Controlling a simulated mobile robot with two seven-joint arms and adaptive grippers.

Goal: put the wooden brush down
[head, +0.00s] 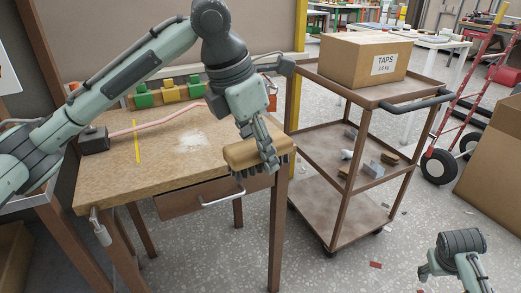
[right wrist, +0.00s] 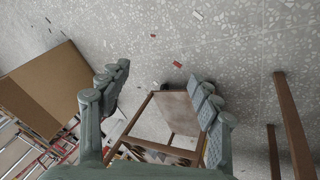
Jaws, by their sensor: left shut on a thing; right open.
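The wooden brush (head: 243,155) has a light wooden back and dark bristles facing down. My left gripper (head: 268,158) is shut on it at the front right corner of the wooden workbench (head: 160,168). Whether the bristles touch the bench top or hang past its edge, I cannot tell. My right gripper (head: 432,268) is low at the right of the head view, away from the bench. In the right wrist view its fingers (right wrist: 160,95) are spread apart, with nothing between them but floor and the cart behind.
A brown cart (head: 350,140) with a TAPS box (head: 365,60) stands right of the bench. Pale dust (head: 192,140), a yellow line (head: 137,142), a dark block with a pink hose (head: 95,140) and coloured blocks (head: 168,92) are on the bench. A cardboard box (head: 495,165) stands far right.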

